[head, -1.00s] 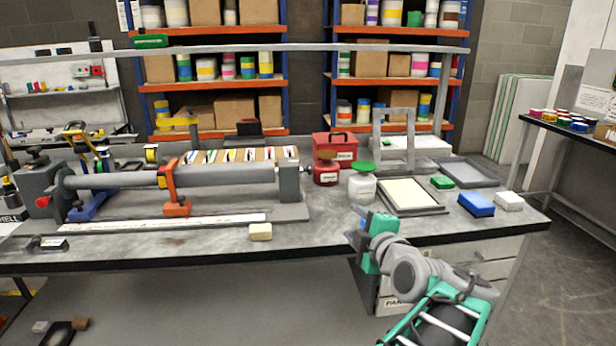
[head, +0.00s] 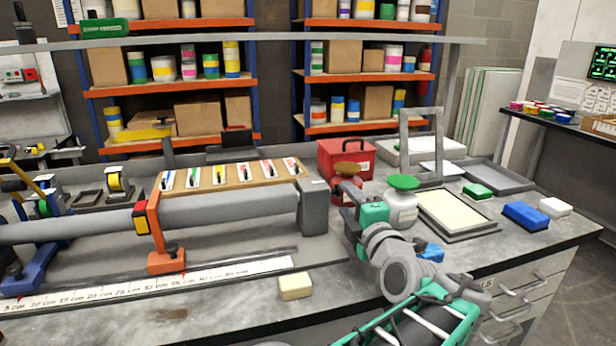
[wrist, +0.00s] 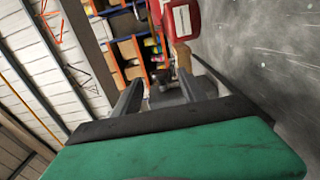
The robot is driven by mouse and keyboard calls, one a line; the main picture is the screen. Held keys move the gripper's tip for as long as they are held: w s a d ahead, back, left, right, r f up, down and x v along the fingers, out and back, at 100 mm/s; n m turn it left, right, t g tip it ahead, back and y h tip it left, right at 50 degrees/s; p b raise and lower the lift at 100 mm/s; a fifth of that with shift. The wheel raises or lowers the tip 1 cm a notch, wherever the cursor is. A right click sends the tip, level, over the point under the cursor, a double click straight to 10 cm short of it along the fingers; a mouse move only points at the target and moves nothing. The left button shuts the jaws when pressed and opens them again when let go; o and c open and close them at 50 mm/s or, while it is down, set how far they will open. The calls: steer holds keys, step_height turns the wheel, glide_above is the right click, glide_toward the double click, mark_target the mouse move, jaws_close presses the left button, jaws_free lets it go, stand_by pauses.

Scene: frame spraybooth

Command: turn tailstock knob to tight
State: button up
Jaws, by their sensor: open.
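The tailstock looks to be the grey upright block (head: 314,207) at the right end of the long grey tube. In the head view I cannot make out its knob. My gripper (head: 347,202) is just right of the block, in front of the red jar; a gap to the block seems to remain. In the wrist view my gripper (wrist: 165,98) is open, its two fingers apart. A small dark round shape (wrist: 160,78), perhaps the knob, shows beyond and between the fingers, above a grey body. I cannot tell its turn position.
A red jar with a brown lid (head: 347,170), a white jar with a green lid (head: 402,205) and a red box (head: 330,155) crowd my gripper. An orange stand (head: 166,262) holds the tube. A cream block (head: 295,286) lies near the bench's front edge.

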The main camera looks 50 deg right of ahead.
steer(key=p+x, duration=0.1)
steer(key=x, duration=0.7)
steer(key=shift+w, duration=0.25)
steer(key=shift+c, duration=0.6)
jaws_close()
